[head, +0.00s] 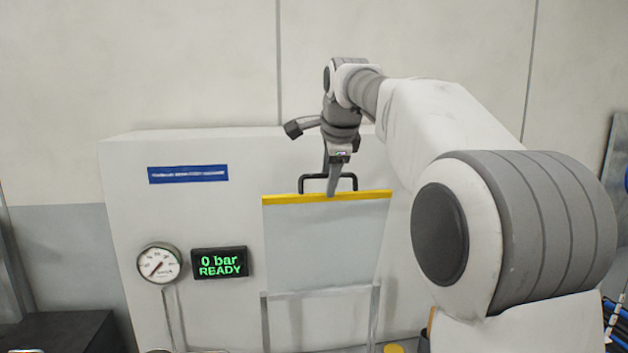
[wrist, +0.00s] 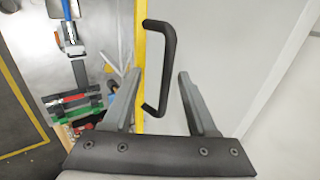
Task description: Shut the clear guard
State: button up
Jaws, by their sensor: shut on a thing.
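The clear guard (head: 325,245) is a pale see-through panel with a yellow top edge, upright on the front of a white machine. Its lower edge is level with the top of a light frame (head: 320,291). A black bar handle (head: 305,184) stands at the yellow edge; it also shows in the wrist view (wrist: 168,70). My gripper (head: 332,190) reaches down to this handle from above. The fingers partly hide the handle in the head view.
The machine (head: 220,150) carries a round gauge (head: 159,264) and a display (head: 220,263) reading "0 bar READY". A dark box (head: 60,333) stands at the lower left. My arm fills the right side and hides part of the machine. Wall lies behind.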

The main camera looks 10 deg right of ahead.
jog(key=shift+s+f+b, duration=0.1)
jog(key=shift+f+b, duration=0.25)
jog(key=shift+f, duration=0.1)
jog(key=shift+c, duration=0.8)
jog(key=shift+s+f+b, duration=0.4)
jog(key=shift+s+b, duration=0.15)
jog(key=shift+b, duration=0.15)
jog(key=shift+c, duration=0.4)
jog(key=s+b, duration=0.1)
jog(key=s, duration=0.1)
jog(key=s+f+b, duration=0.1)
jog(key=shift+s+b, duration=0.35)
jog(key=shift+b, duration=0.05)
jog(key=shift+c, duration=0.4)
jog(key=shift+s, duration=0.25)
jog(key=shift+c, duration=0.3)
jog(key=shift+s, duration=0.1)
grip_shut()
